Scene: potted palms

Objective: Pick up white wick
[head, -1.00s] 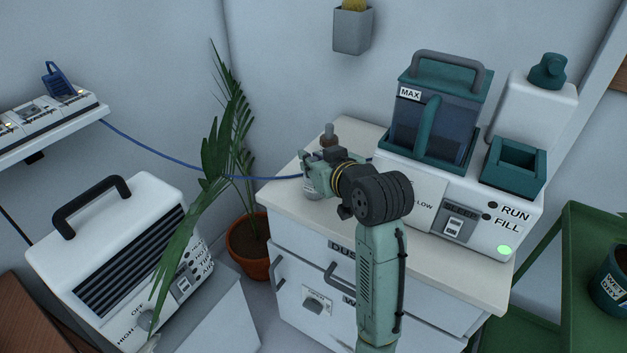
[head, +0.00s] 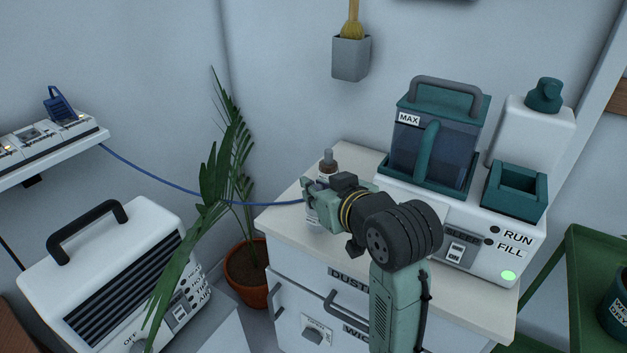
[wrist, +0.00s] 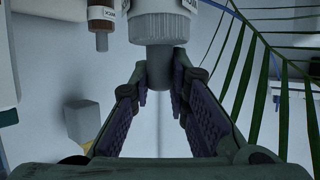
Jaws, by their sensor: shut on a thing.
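A white bottle (head: 313,216) is at the left end of the cream cabinet top, partly hidden by my gripper (head: 311,192). In the wrist view the white bottle (wrist: 160,27) has a ribbed white collar and a grey top, and appears upside down. My gripper (wrist: 161,88) has its fingers on either side of the grey top and is shut on it. I cannot tell whether the bottle's base touches the cabinet top. A brown dropper bottle (head: 328,163) stands just behind; it also shows in the wrist view (wrist: 102,14).
The cabinet top (head: 350,158) has a white machine with a teal tank (head: 435,125) on its right. A potted palm (head: 240,185) stands left of the cabinet. A grey wall holder (head: 351,58) holds a brush.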

